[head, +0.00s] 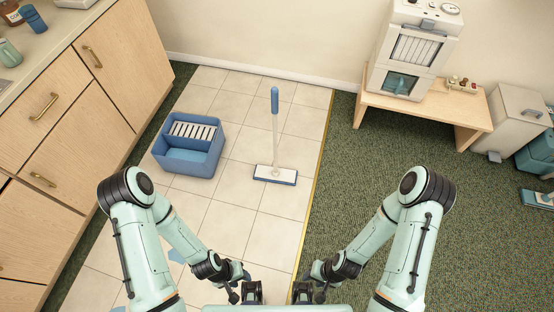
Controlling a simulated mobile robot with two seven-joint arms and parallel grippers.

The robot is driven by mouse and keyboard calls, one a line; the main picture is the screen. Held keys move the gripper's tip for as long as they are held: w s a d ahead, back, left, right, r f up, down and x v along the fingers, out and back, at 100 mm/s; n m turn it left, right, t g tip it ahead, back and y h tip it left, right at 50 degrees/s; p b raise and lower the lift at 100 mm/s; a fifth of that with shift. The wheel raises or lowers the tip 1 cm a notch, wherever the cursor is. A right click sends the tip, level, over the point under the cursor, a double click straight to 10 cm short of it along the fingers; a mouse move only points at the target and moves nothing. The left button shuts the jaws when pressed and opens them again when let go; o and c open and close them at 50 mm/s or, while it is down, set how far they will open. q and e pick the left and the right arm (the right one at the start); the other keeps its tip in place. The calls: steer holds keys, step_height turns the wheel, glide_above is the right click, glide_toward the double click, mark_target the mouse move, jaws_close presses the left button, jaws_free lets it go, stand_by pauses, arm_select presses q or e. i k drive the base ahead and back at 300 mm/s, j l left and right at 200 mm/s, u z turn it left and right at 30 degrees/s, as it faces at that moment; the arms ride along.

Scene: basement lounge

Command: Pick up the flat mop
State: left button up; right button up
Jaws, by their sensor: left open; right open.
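The flat mop (275,141) stands upright on the tiled floor, ahead of me. It has a blue grip at the top, a white pole and a flat white head with a blue edge (275,175). Both my grippers are low in front of my body, well short of the mop and not touching it. My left gripper (252,291) is open and empty over the tiles. My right gripper (302,292) is open and empty near the yellow strip between tile and carpet.
A blue mop bucket (189,148) with a white wringer stands left of the mop. Wooden cabinets (60,130) line the left side. A wooden bench (425,108) holds a white machine (413,50) at back right. Tiles between me and the mop are clear.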

mark_target(275, 174)
steer(key=j+z, duration=0.1)
steer(key=z, duration=0.35)
steer(key=j+z, duration=0.1)
steer(key=z, duration=0.3)
steer(key=i+j+z, duration=0.1)
steer(key=z, duration=0.35)
steer(key=j+z, duration=0.35)
steer(key=j, duration=0.15)
steer(key=k+j+z, duration=0.15)
steer(key=j+z, duration=0.2)
steer(key=j, duration=0.15)
